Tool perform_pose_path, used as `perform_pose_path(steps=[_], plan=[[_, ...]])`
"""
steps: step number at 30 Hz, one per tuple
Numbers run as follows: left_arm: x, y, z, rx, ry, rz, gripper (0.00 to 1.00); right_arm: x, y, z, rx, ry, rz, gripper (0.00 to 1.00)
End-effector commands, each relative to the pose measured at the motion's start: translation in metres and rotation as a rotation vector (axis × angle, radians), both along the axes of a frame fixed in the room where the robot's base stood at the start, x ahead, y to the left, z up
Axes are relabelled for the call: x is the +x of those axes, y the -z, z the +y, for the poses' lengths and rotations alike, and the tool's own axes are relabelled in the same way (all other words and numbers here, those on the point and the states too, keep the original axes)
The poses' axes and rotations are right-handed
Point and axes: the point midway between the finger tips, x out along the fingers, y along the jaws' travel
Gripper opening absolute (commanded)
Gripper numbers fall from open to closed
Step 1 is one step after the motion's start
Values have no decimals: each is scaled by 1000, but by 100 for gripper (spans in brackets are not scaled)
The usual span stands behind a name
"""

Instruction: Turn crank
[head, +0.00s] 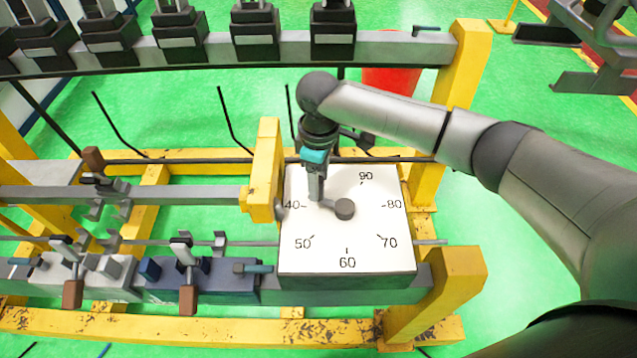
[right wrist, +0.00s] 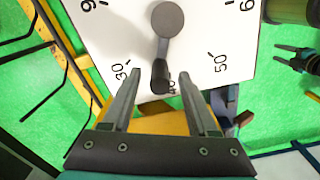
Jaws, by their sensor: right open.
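The crank has a dark round hub (head: 344,208) on a white dial plate (head: 345,252) marked from 30 to 90. In the right wrist view the crank's arm (right wrist: 165,48) runs from the hub down to a dark handle near the 40 mark. My right gripper (head: 317,190) reaches down over the left part of the dial and hides much of the handle in the head view. In the right wrist view its open fingers (right wrist: 160,74) lie on either side of the handle, with gaps on both sides. My left gripper does not show in the head view.
A yellow post (head: 265,170) stands close at the dial's left, and a thicker one (head: 452,285) at its lower right. A grey beam with several dark blocks crosses the back. Clamps with brown handles (head: 188,298) stand left.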

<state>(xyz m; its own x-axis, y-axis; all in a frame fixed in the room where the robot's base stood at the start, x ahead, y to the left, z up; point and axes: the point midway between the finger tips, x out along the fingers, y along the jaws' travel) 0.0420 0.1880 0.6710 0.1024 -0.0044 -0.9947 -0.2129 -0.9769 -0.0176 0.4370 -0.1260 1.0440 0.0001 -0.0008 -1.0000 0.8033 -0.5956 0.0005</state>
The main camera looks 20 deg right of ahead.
Motion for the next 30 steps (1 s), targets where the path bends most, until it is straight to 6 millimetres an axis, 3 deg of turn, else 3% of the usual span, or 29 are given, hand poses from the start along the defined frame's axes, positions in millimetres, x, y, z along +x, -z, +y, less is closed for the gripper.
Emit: perform_pose_path(steps=[5,14,30], plan=[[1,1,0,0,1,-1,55,0,14,1,1,-2,1,59],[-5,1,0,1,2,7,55,0,16,0,0,-1,0,59],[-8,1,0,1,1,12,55,0,15,0,0,-1,0,0]])
